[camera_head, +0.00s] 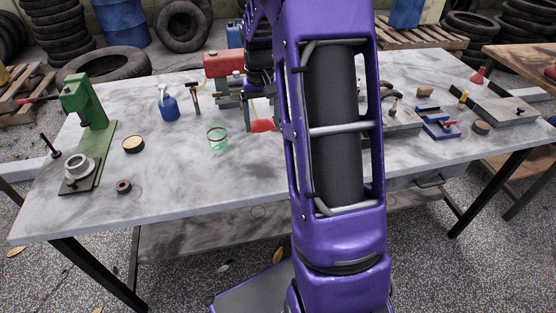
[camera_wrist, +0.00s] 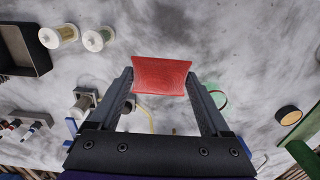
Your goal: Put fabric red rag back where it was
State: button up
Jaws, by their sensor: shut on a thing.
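The red rag (camera_wrist: 162,75) is between the fingertips of my gripper (camera_wrist: 160,84) in the wrist view, spread flat and wider at its far edge. My gripper is shut on it. In the head view a red patch of the rag (camera_head: 263,126) shows just left of my purple arm, below the dark fingers of my gripper (camera_head: 261,112). It is over the marble-patterned table (camera_head: 190,195); I cannot tell whether it touches the top. My arm hides part of the table behind it.
Farther left are a blue oil can (camera_head: 168,106), a round wooden-topped piece (camera_head: 133,145) and a green press (camera_head: 85,103). A red tank (camera_head: 223,65) is behind.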

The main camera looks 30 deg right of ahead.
aim_at(267, 157)
jog(key=shift+s+d, duration=0.25)
jog(key=shift+d, duration=0.1)
jog(key=shift+f+b, duration=0.95)
jog(key=shift+f, duration=4.15)
jog(key=o, duration=1.1)
jog(key=shift+o, duration=0.2)
notch_tip(267, 157, up, 12)
jog(key=shift+r+p, duration=0.15)
jog(key=shift+p, duration=0.85)
